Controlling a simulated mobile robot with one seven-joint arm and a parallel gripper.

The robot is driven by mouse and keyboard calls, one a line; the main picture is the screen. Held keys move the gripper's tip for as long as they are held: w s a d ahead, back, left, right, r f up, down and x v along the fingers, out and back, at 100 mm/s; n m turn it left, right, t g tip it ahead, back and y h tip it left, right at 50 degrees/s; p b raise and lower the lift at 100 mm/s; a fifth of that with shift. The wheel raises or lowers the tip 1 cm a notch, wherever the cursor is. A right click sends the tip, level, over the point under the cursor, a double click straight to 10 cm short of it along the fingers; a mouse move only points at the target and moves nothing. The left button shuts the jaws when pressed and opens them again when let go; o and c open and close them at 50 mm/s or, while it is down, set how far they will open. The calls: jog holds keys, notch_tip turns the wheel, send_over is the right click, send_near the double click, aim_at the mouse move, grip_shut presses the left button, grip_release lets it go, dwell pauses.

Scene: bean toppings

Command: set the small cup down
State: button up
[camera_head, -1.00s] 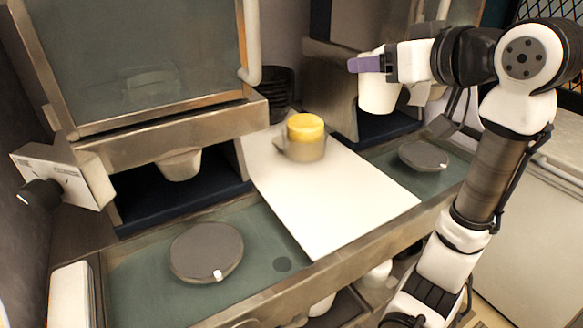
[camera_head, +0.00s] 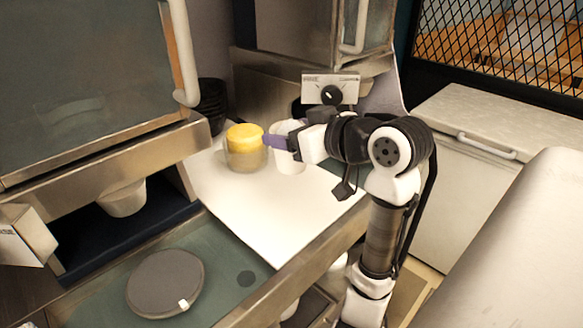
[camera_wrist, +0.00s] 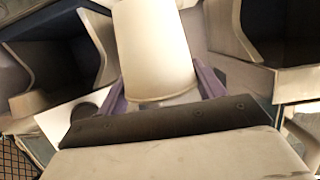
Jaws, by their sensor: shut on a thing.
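The small white cup (camera_head: 289,160) is held between the purple fingers of my gripper (camera_head: 277,142), next to the yellow-topped clear container. In the wrist view the cup (camera_wrist: 153,50) fills the space between the two purple fingers of my gripper (camera_wrist: 160,84). In the head view the cup appears upright over the back part of the white board (camera_head: 265,205). I cannot tell whether its base touches the board. My gripper hides part of its upper side.
The clear container with a yellow top (camera_head: 246,148) stands on the board just left of the cup. A dark stack (camera_head: 212,103) is behind it. A round grey lid (camera_head: 165,284) lies on the green counter at the front left. The front of the board is clear.

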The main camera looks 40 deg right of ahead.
aim_at(293, 171)
jog(key=shift+f+p, duration=0.4)
jog(key=shift+f, duration=3.85)
jog(key=shift+f, duration=0.15)
jog(key=o, duration=1.1)
jog(key=shift+r, duration=0.2)
jog(key=b+v, duration=0.2)
jog(key=v, duration=1)
jog(key=shift+a, duration=0.1)
